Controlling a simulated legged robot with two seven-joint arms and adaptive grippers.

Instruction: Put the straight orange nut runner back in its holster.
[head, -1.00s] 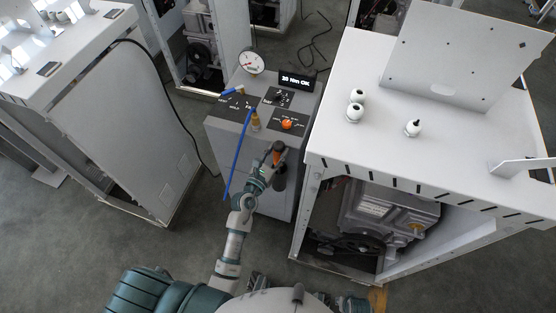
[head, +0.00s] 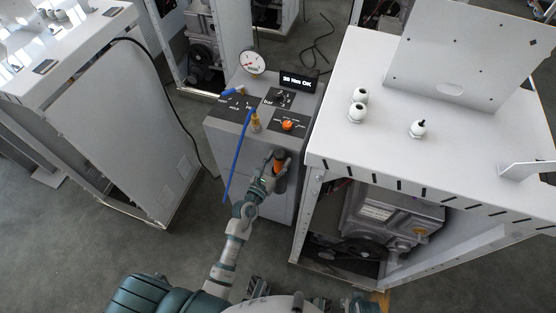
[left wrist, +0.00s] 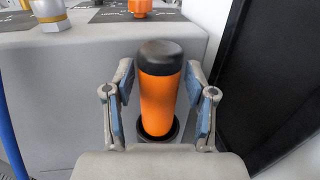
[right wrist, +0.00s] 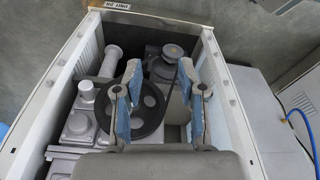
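The straight nut runner (left wrist: 160,100) is an orange cylinder with a black cap. In the left wrist view it stands upright with its lower end in a dark ring-shaped holster (left wrist: 172,131) on the front of the grey cabinet. It also shows in the head view (head: 278,167), with the dark holster (head: 281,185) below it. My left gripper (left wrist: 160,78) has one finger on each side of the nut runner, with narrow gaps beside it, and looks open. My right gripper (right wrist: 162,75) is open and empty above the machine inside the white housing.
The grey cabinet (head: 225,140) carries a gauge (head: 252,62), a display (head: 299,81), an orange knob (head: 288,125) and a hanging blue hose (head: 238,160). A white housing (head: 410,160) stands close on the right. Another white housing (head: 125,125) stands on the left, with floor between.

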